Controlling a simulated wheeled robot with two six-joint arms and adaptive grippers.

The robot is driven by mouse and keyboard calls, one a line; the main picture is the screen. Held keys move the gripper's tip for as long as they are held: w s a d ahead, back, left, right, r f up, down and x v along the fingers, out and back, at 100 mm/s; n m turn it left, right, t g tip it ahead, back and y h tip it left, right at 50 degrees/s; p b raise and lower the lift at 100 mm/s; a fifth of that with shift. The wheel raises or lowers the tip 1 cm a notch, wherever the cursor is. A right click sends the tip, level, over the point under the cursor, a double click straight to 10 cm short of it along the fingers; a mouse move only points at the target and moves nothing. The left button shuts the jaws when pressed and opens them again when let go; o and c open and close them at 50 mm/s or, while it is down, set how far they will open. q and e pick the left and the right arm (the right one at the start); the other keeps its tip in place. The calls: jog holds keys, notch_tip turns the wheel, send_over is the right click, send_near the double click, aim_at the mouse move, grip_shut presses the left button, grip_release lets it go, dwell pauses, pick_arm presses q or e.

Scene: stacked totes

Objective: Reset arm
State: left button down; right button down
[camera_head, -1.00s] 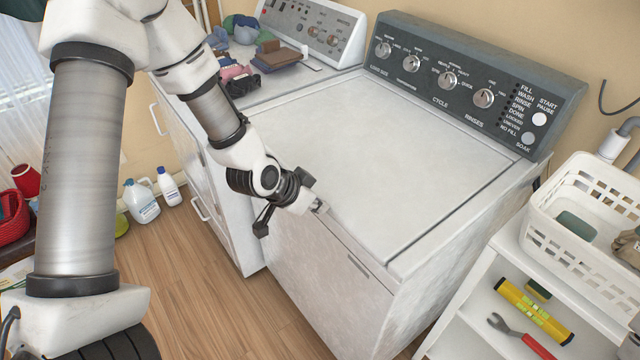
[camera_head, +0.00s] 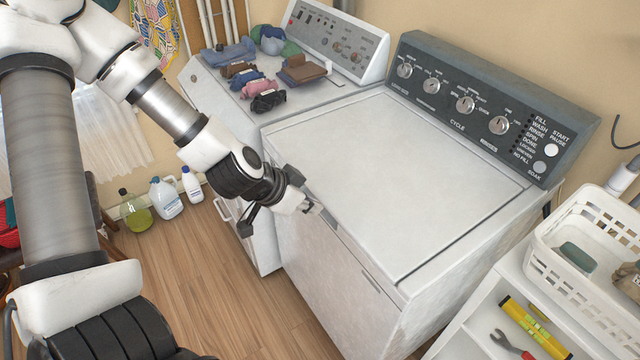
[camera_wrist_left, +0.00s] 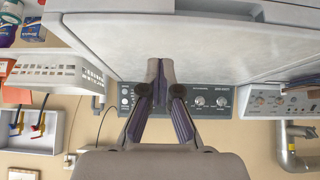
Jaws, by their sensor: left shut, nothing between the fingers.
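My left arm comes in from the left of the head view, bent, with its wrist beside the white washer (camera_head: 400,160). My left gripper (camera_head: 314,208) is shut and empty at the washer's front top edge. I cannot tell whether it touches the washer. In the left wrist view, the two fingers (camera_wrist_left: 160,68) meet at their tips, with nothing between them. The washer's lid is closed. My right gripper is not in view.
A second white machine with folded clothes (camera_head: 270,75) stands left of the washer. A white basket (camera_head: 590,250) sits on a shelf at right, above a yellow level (camera_head: 535,328). Bottles (camera_head: 166,198) stand on the floor at left. Floor (camera_head: 210,290) before the machines is clear.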

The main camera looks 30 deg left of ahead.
pick_arm(q)
jog(key=s+d+f+n+g+y+b, duration=0.1)
jog(key=s+d+f+n+g, duration=0.1)
jog(key=s+f, duration=0.7)
jog(key=s+d+f+n+g+y+b, duration=0.2)
jog(key=s+f+g, duration=0.3)
jog(key=s+f, duration=0.5)
notch_tip(320, 180, down, 8)
jog(key=shift+d+r+n, duration=0.15)
jog(key=shift+d+n, duration=0.25)
jog(key=shift+d, duration=0.1)
